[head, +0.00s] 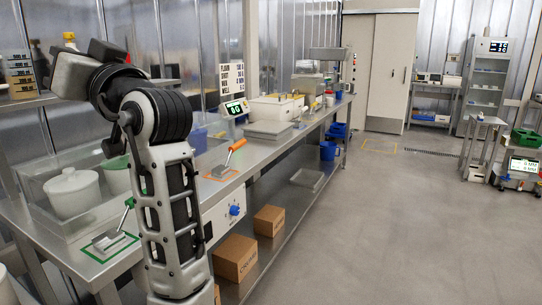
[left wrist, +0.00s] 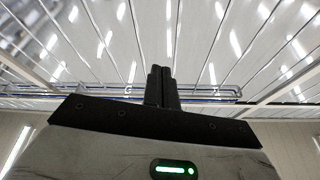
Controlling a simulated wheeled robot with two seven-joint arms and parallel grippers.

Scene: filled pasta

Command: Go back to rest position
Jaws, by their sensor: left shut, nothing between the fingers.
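My left gripper (left wrist: 161,72) shows in the left wrist view with its two dark fingers together and nothing between them. It faces a bright metal ceiling with long lights, and no object is near the fingertips. In the head view my left arm rises through the left part of the picture, in front of the steel bench. It bends at the top toward the left, and its fingers cannot be made out there. My right gripper is in neither view.
The steel bench (head: 219,187) runs along the left wall. A green-handled tool (head: 107,241) and an orange-handled tool (head: 223,169) lie in coloured outlines on it. Cardboard boxes (head: 236,257) sit below.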

